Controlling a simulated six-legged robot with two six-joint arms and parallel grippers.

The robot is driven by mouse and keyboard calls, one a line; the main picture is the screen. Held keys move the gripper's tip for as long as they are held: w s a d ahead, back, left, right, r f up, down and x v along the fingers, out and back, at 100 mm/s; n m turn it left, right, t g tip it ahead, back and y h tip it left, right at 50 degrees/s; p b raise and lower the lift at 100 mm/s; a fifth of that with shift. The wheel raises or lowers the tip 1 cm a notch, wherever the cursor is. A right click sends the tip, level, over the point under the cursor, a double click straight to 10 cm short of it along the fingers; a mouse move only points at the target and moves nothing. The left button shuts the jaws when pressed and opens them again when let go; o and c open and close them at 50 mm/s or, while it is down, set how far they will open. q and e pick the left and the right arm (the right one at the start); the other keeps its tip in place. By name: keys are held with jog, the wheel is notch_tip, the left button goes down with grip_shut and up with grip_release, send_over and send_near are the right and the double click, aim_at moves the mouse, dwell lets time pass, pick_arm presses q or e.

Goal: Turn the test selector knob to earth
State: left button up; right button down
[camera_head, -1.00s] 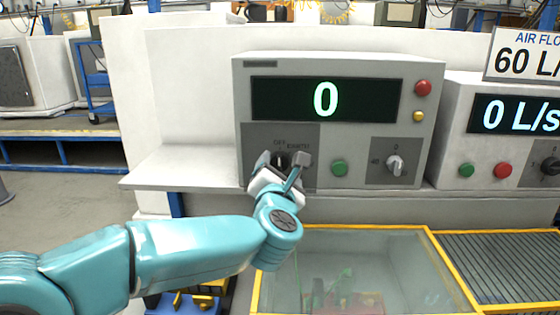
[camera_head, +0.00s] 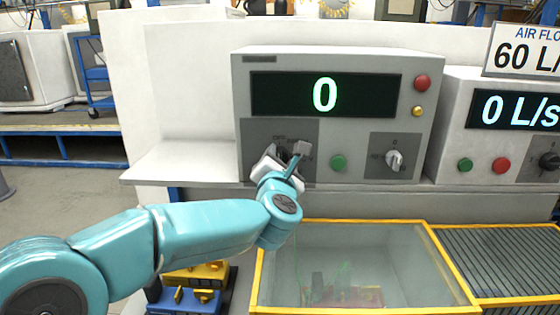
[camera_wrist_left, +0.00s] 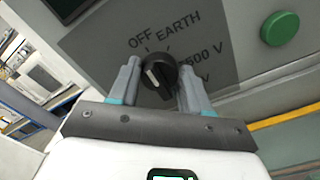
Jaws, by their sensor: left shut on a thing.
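The test selector knob (camera_wrist_left: 158,72) is round and black with a white mark, and sits on a grey panel (camera_wrist_left: 100,45) lettered OFF, EARTH and 500 V. Its white mark leans up and left, roughly toward OFF; the exact setting is hard to tell. My left gripper (camera_head: 283,156) is at the panel, with one finger on each side of the knob, shut on it. In the left wrist view the gripper (camera_wrist_left: 158,85) shows the knob between its fingertips. In the head view the fingers mostly hide the knob. My right gripper is not in view.
A green button (camera_head: 338,163) and a second, grey knob (camera_head: 395,158) sit right of the panel. The display (camera_head: 325,95) reads 0. A white ledge (camera_head: 180,165) lies left, and a yellow-framed glass tank (camera_head: 350,260) stands below. An air-flow unit (camera_head: 500,140) stands at right.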

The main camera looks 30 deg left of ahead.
pick_arm(q)
jog(key=shift+f, duration=0.1)
jog(key=m, duration=0.9)
jog(key=shift+d+f+p, duration=0.1)
jog(key=shift+f+p, duration=0.05)
jog(key=shift+p, duration=0.2)
jog(key=shift+m, duration=0.4)
jog(key=o, duration=1.1)
jog(key=shift+c, duration=0.2)
